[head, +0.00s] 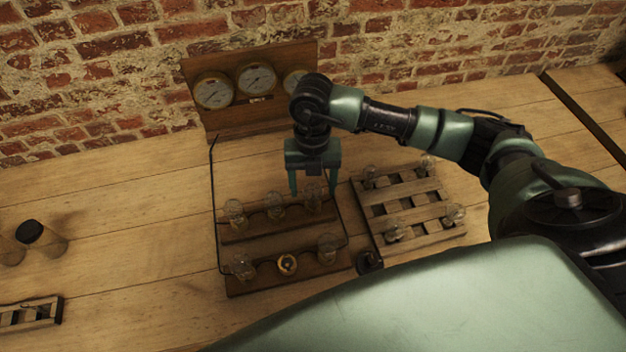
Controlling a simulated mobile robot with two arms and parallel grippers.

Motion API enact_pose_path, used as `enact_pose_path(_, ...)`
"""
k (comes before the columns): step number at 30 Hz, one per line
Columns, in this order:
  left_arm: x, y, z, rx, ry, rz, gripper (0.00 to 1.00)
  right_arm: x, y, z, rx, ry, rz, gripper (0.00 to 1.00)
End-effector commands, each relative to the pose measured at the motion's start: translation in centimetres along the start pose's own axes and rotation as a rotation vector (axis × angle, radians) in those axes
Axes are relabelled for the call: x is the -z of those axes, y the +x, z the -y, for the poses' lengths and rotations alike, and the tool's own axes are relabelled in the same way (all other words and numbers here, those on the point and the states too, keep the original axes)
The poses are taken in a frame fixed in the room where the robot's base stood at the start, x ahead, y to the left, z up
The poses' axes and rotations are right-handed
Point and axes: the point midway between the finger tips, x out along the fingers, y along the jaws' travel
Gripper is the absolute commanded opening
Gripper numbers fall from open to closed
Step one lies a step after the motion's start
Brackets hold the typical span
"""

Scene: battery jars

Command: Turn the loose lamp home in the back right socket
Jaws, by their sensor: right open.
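The lamp board (262,238) stands mid-table with a back row and a front row of sockets. The lamp in the back right socket (313,199) is clear glass; I cannot tell how far it is screwed in. My right gripper (313,190) points down over it, open, with one finger on each side in this view. I cannot tell whether the fingers touch the glass. Other lamps stand in the back left (235,212), back middle (275,205), front left (243,266) and front right (327,248) sockets. The front middle socket (287,265) looks empty. My left gripper is not in view.
A slatted wooden rack (400,208) with several clear lamps stands close on the right. A gauge panel (250,90) stands behind, against the brick wall. A thin dark wire frame runs around the lamp board. Dark-topped cylinders (42,238) stand far left; the table between is clear.

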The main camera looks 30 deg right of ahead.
Motion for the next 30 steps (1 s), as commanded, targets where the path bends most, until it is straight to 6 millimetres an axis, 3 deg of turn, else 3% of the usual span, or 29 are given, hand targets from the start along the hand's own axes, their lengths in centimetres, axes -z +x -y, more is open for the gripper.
enact_pose_path(2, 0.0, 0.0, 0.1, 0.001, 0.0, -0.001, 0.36, 0.0, 0.0, 0.0, 0.0, 0.0, 0.0, 0.61)
enact_pose_path(6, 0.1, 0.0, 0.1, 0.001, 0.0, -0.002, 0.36, 0.0, 0.0, 0.0, 0.0, 0.0, -0.001, 0.22)
enact_pose_path(9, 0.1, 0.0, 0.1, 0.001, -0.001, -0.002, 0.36, 0.0, 0.0, 0.0, 0.0, 0.0, -0.001, 0.0)
enact_pose_path(14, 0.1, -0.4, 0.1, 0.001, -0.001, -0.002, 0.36, 0.1, -0.1, 0.0, -0.006, 0.052, -0.001, 0.0)
enact_pose_path(24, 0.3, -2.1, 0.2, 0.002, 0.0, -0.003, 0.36, 0.1, -0.2, 0.0, -0.048, 0.443, -0.003, 0.0)
enact_pose_path(30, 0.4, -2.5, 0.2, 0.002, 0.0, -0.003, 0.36, 0.0, -0.1, 0.0, -0.062, 0.553, -0.001, 0.0)
